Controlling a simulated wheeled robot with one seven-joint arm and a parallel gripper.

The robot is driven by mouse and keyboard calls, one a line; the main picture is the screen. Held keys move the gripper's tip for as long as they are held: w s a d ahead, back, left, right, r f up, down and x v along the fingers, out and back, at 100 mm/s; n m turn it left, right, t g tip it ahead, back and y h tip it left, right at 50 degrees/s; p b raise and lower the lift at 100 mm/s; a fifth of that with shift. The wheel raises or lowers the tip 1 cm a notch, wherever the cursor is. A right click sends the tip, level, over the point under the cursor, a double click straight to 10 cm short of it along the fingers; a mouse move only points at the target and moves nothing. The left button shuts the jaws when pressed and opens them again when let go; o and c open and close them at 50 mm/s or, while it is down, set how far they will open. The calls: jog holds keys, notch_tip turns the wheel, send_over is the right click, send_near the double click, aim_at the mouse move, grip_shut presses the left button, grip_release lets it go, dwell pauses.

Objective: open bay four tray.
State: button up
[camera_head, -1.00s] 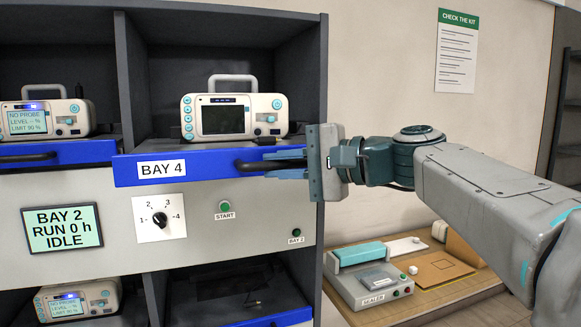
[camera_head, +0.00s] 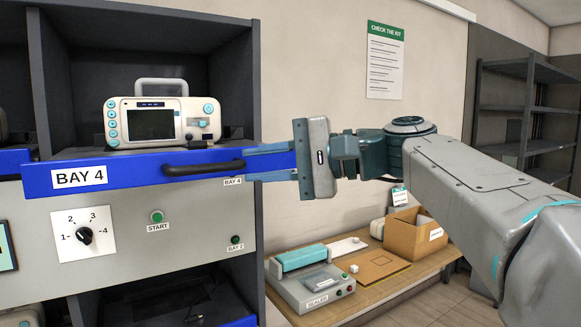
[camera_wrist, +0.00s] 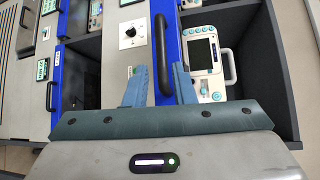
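The bay four tray has a blue front (camera_head: 125,174) with a white BAY 4 label (camera_head: 80,178) and a dark bar handle (camera_head: 204,169). A white monitor (camera_head: 160,121) stands behind the front in the bay. How far out the tray sits I cannot tell clearly. My gripper (camera_head: 247,164) is at the handle's right end, with light blue fingers apart. In the wrist view my gripper (camera_wrist: 158,72) is open, with the handle (camera_wrist: 163,50) running between the fingers and a gap showing on each side. Whether the fingers reach to the handle's depth is unclear.
A panel with a dial (camera_head: 84,235) and START button (camera_head: 157,216) lies below the tray. A grey cabinet wall (camera_head: 240,80) bounds the bay. A low bench at the right holds a sealer (camera_head: 312,290) and cardboard box (camera_head: 415,235). Shelving (camera_head: 530,120) stands farther right.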

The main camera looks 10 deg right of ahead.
jog(key=v, duration=0.5)
jog(key=s+d+f+n+h, duration=0.1)
jog(key=s+d+f+h, duration=0.2)
jog(key=f, duration=1)
jog(key=s+d+f+n+g+h, duration=0.1)
jog(key=s+f+h, duration=0.4)
jog(key=f, duration=0.9)
jog(key=s+d+f+n+g+h, duration=0.1)
jog(key=s+d+f+n+h, duration=0.2)
jog(key=f+h, duration=0.4)
notch_tip(320, 180, down, 7)
jog(key=shift+s+d+f+h, duration=0.2)
jog(key=shift+s+d+h, duration=0.1)
jog(key=shift+s+d, duration=0.55)
